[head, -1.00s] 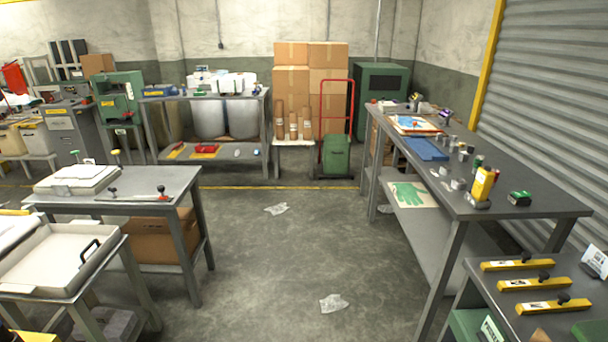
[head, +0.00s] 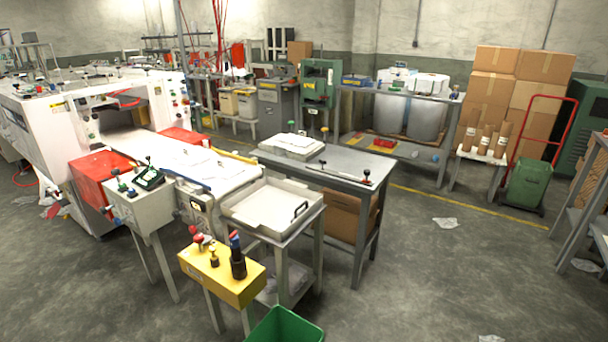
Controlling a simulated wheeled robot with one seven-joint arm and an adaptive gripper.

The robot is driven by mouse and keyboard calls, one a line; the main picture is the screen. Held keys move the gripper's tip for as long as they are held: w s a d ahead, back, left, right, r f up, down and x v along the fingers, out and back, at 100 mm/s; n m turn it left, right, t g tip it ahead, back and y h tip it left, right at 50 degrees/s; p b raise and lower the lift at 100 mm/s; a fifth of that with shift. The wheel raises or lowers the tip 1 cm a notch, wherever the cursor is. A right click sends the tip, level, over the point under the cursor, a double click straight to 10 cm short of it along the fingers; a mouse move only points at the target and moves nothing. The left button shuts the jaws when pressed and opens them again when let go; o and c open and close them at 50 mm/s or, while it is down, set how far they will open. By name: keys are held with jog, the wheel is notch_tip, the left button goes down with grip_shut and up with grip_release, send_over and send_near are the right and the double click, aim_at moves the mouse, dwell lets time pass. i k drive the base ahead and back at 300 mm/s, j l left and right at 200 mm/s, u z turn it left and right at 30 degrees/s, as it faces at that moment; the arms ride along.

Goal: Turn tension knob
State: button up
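I cannot tell which part is the tension knob. A yellow box (head: 221,272) on a stand at the lower middle carries red knobs (head: 200,240), a small brass-coloured knob (head: 214,256) and a dark upright handle (head: 237,258). Behind it, a grey control box (head: 140,198) bears small green and red knobs and a dark device (head: 149,179). A large white machine (head: 40,130) at the left has coloured buttons (head: 180,98) on its end face. My gripper is not in view.
A conveyor (head: 205,168) runs from the machine to a white tray (head: 262,210) on a stand. A green bin (head: 284,328) stands at the bottom edge. Open floor (head: 430,275) lies to the right, with paper scraps (head: 446,223). Cartons (head: 490,100) stand at the back right.

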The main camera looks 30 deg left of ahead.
aim_at(193, 229)
jog(key=u, duration=1.75)
jog(key=i+j+z, duration=0.1)
jog(key=i+j, duration=0.2)
jog(key=i+j+z, duration=0.1)
jog(key=i+j, duration=0.2)
jog(key=i+j+z, duration=0.1)
jog(key=i+j, duration=0.15)
jog(key=j, duration=0.2)
jog(key=i+j+z, duration=0.1)
jog(key=i+j, duration=0.15)
jog(key=i+j+z, duration=0.15)
jog(key=j, duration=0.4)
jog(key=i+j+z, duration=0.1)
jog(key=i+j, duration=0.2)
jog(key=j, duration=0.1)
